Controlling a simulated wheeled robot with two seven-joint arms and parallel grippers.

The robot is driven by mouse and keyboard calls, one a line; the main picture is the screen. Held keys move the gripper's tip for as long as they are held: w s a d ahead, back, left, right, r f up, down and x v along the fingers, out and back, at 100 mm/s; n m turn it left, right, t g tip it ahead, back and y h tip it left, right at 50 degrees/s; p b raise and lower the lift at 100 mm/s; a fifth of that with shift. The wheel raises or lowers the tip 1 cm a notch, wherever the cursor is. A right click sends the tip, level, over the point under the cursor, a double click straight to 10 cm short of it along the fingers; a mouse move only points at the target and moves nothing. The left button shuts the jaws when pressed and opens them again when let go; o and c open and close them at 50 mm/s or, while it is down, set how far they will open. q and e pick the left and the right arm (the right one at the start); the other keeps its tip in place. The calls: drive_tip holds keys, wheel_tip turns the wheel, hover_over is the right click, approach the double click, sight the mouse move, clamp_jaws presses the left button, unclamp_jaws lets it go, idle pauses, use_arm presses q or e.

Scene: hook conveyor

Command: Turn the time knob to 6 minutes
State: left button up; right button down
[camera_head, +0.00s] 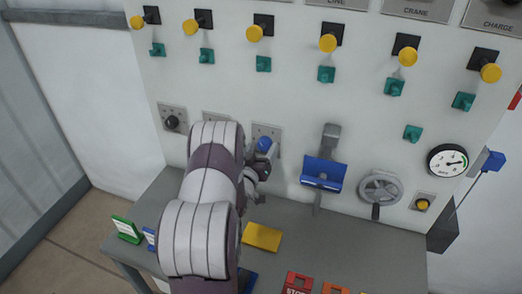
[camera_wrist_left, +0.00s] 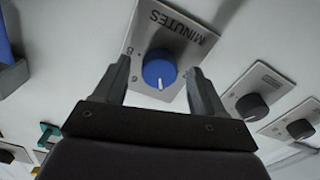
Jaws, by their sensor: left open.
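The time knob is a round blue knob (camera_wrist_left: 160,73) on a grey plate marked MINUTES (camera_wrist_left: 175,28). In the wrist view its white mark points down the picture; the small numbers beside it are too blurred to read surely. My left gripper (camera_wrist_left: 158,70) is open, with one dark finger on each side of the knob. I cannot tell whether either finger touches it. In the head view the blue knob (camera_head: 264,144) shows just beyond my left gripper (camera_head: 260,158), and my arm covers part of the panel. My right gripper is not in view.
Black knobs (camera_wrist_left: 252,107) sit on neighbouring plates; another view of one is at the panel's left (camera_head: 172,121).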

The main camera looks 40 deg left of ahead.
use_arm(q)
drive_tip(key=c, duration=1.1)
drive_tip(key=shift+o, duration=0.2)
drive_tip(key=shift+f+m+b, duration=0.2)
drive_tip(key=shift+m+b, duration=0.6)
drive_tip(key=shift+b, duration=0.05)
drive_tip(key=m+b, duration=0.3)
drive_tip(key=m, duration=0.1)
drive_tip(key=shift+f+b, duration=0.1)
drive_tip(key=shift+b, duration=0.3)
drive_tip(key=m+b, duration=0.3)
drive_tip(key=shift+a+m, duration=0.1)
drive_tip(key=shift+m, duration=0.2)
drive_tip(key=shift+r+m+b, duration=0.2)
drive_tip(key=shift+m+b, duration=1.05)
drive_tip(key=shift+m, duration=0.05)
